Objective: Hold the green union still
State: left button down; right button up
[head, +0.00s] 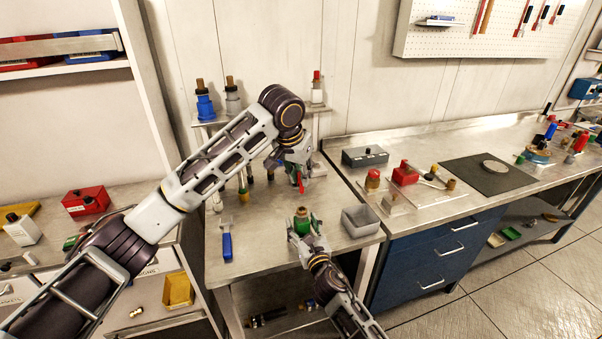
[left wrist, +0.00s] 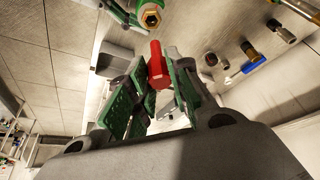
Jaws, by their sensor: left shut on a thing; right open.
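The green union (head: 302,221) stands on the middle bench with a brass top. In the left wrist view its brass hex end (left wrist: 150,17) shows near the top edge. My right gripper (head: 306,238) is open at the union's near side, its fingers close about the lower part; I cannot tell whether they touch it. My left gripper (head: 299,178) is above and behind the union, shut on a red rod-like piece (head: 300,186). The red piece (left wrist: 157,62) shows between its green finger pads in the left wrist view.
A grey bin (head: 361,221) stands right of the union. A blue-handled tool (head: 226,242) lies to the left. A raised rack with blue (head: 205,106) and grey (head: 233,101) fittings stands behind. The bench between tool and union is mostly clear.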

jog(key=v, duration=1.1)
jog(key=shift+s, duration=0.2)
dwell(0.4)
